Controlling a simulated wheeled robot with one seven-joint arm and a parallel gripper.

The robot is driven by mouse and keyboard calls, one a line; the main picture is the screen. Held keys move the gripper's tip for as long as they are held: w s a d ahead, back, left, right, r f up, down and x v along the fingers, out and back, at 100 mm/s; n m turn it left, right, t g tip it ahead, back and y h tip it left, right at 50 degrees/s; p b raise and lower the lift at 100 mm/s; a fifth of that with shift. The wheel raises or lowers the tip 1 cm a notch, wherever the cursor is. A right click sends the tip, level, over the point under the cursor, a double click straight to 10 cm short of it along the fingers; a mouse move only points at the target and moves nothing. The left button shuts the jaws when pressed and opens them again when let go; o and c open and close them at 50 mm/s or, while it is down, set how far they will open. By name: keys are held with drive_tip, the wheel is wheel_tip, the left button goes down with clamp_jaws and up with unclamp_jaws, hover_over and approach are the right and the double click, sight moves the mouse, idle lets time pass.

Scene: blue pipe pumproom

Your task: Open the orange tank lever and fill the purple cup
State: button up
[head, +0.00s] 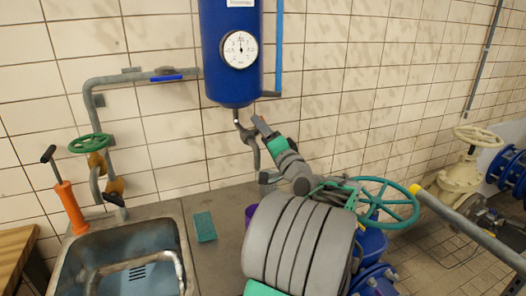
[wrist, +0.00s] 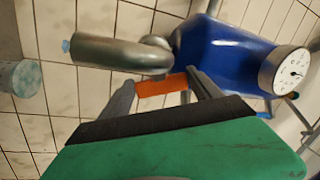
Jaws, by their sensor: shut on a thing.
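The blue tank (head: 232,75) with a round gauge hangs on the tiled wall; it also shows in the wrist view (wrist: 222,55). A grey metal outlet pipe (wrist: 115,50) curves from its lower end, with a small bluish spot at its mouth. The orange lever (wrist: 161,87) sits beside this pipe. My gripper (wrist: 160,84) is shut on the lever, one finger at each end of its visible part. In the head view my gripper (head: 262,126) is just below the tank and the lever is hidden. The purple cup (head: 250,212) stands on the counter, mostly hidden behind my arm.
A metal sink (head: 75,260) is at lower left, with a green sponge (head: 204,226) on the counter to its right. An orange-handled tool (head: 70,205) stands behind the sink. A green valve wheel (head: 385,205) is at right.

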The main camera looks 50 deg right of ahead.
drive_tip(key=shift+f+t+b, duration=0.1)
drive_tip(key=shift+t+b, duration=0.3)
drive_tip(key=shift+b, duration=0.3)
drive_tip(key=o, duration=1.4)
drive_tip(key=b+v, duration=0.1)
drive_tip(key=v, duration=0.6)
drive_tip(key=shift+s+b, duration=0.4)
drive_tip(key=shift+a, duration=0.1)
